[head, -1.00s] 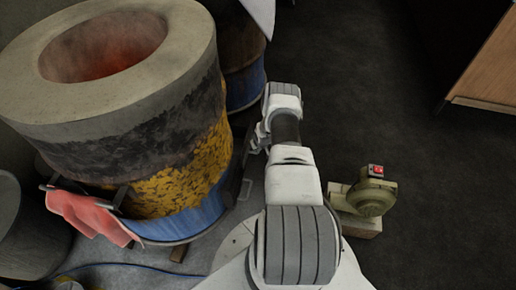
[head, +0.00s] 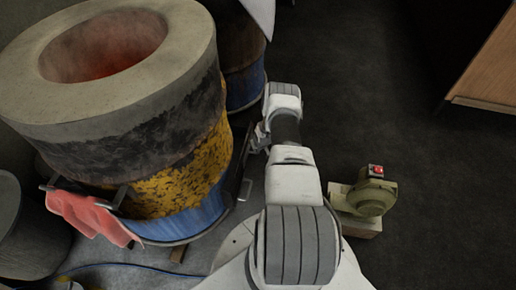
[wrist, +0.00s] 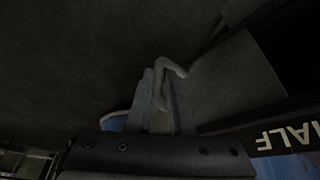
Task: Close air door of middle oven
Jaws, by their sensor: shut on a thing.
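The middle oven (head: 170,150) is a wide barrel with a concrete top, a glowing red opening, flaking yellow paint and a blue base. A dark metal fitting (head: 246,178) shows low on its right side, beside my arm; I cannot tell how far its air door stands open. My gripper (head: 259,136) is at the barrel's right side, partly hidden by my arm. In the wrist view the pale fingers (wrist: 160,105) are shut on a thin bent metal handle (wrist: 175,68). A grey plate (wrist: 235,80) lies beside it.
A second blue-based barrel (head: 246,85) stands behind. A green blower (head: 372,196) with a red switch sits right of my arm. A red cloth (head: 90,217) hangs at the barrel's front left, and a blue hose (head: 120,266) lies below.

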